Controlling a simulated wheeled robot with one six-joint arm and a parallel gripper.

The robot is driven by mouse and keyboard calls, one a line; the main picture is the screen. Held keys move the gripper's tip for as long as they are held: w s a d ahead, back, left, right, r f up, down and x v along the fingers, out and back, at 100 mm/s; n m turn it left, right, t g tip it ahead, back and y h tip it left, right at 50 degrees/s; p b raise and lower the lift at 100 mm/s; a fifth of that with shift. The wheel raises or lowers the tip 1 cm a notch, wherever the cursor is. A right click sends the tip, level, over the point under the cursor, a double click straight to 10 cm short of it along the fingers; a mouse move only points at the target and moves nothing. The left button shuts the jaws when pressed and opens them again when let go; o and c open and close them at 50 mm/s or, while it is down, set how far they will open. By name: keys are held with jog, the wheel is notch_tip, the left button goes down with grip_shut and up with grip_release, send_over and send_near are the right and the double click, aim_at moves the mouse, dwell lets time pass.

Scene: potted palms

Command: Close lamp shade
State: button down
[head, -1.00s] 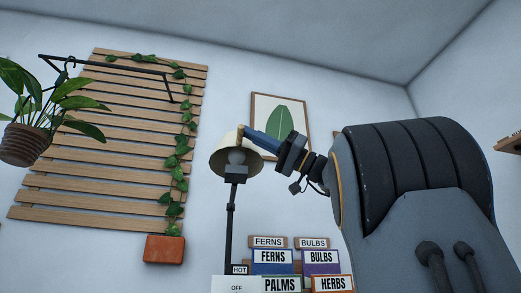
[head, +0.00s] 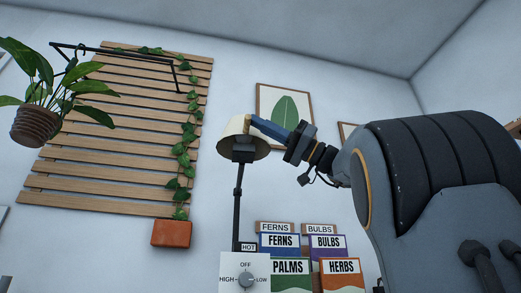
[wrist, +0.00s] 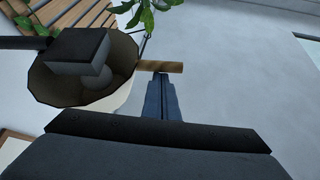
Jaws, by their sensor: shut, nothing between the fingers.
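The cream lamp shade (head: 232,129) tops a dark stand (head: 237,205) and is tilted, with its underside partly showing. In the head view the black lamp socket (head: 243,148) covers the bulb. In the wrist view I look into the open shade (wrist: 52,88) and see the pale bulb (wrist: 97,77) beside the socket. A tan tab (wrist: 160,67) sticks out from the shade's rim. My gripper (wrist: 162,76) is shut and empty, its blue fingertips at the tab, seemingly touching it. In the head view my gripper (head: 254,121) meets the shade's upper right edge.
A white control box (head: 231,267) with a dial stands below the lamp, beside several labelled seed boxes (head: 291,267). A hanging plant (head: 35,125) and a slatted trellis (head: 105,170) with a terracotta planter (head: 171,234) are at left.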

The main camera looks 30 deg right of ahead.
dwell(0.3)
jog(key=s+d+f+p, duration=0.1)
jog(key=s+d+p, duration=0.2)
jog(key=d, duration=0.6)
jog(key=shift+p, duration=0.6)
jog(key=shift+f, duration=0.15)
